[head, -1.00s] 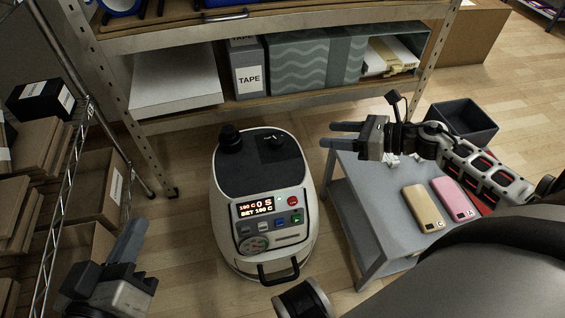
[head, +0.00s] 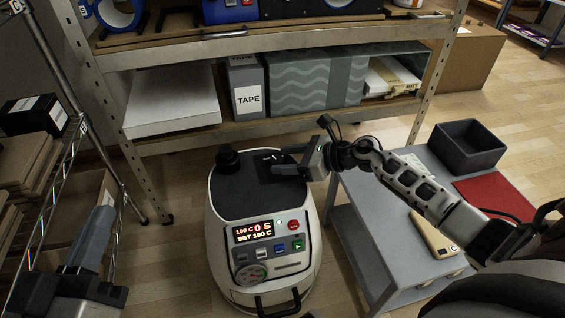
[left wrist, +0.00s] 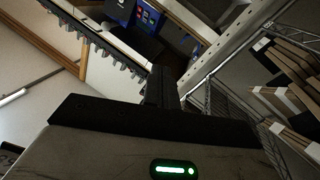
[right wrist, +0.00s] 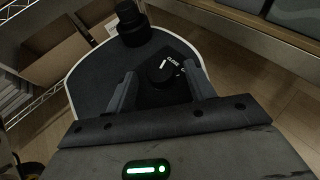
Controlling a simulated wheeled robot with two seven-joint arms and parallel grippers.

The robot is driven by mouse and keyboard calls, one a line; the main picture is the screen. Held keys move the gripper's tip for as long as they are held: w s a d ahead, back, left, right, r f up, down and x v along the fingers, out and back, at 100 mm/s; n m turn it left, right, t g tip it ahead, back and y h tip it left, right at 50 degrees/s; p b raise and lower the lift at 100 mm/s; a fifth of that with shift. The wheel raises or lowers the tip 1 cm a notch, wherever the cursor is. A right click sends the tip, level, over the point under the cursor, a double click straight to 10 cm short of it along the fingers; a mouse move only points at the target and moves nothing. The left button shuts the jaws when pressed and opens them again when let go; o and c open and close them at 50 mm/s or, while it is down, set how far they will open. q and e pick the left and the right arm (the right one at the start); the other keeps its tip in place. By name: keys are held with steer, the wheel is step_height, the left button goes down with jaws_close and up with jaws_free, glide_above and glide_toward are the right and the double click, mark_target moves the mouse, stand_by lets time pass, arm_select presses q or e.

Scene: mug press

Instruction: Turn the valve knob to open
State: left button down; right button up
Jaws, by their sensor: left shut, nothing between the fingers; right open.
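The valve knob (right wrist: 161,75) is black and round with a white mark, on the dark top of the white press machine (head: 235,215). White lettering that reads "CLOSE" is printed beside it in the right wrist view. My right gripper (head: 279,163) is open at the knob, coming in from the right. In the right wrist view its fingers (right wrist: 160,84) stand on either side of the knob. I cannot tell whether they touch it. In the head view the fingers partly hide the knob. My left gripper (head: 101,212) is shut and empty at the lower left, away from the machine.
A black cylindrical cap (head: 228,158) stands on the machine top left of the knob. A shelf (head: 250,45) stands behind; a wire rack with boxes is at the left.

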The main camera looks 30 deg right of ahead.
arm_select(q)
steer(key=shift+w+a+r+m+t, duration=0.1)
steer(key=shift+r+m+t, duration=0.2)
steer(key=shift+r, duration=0.1)
arm_select(e)
steer(key=shift+w+a+f, duration=0.25)
steer(key=shift+w+a, duration=0.2)
steer(key=shift+w, duration=0.05)
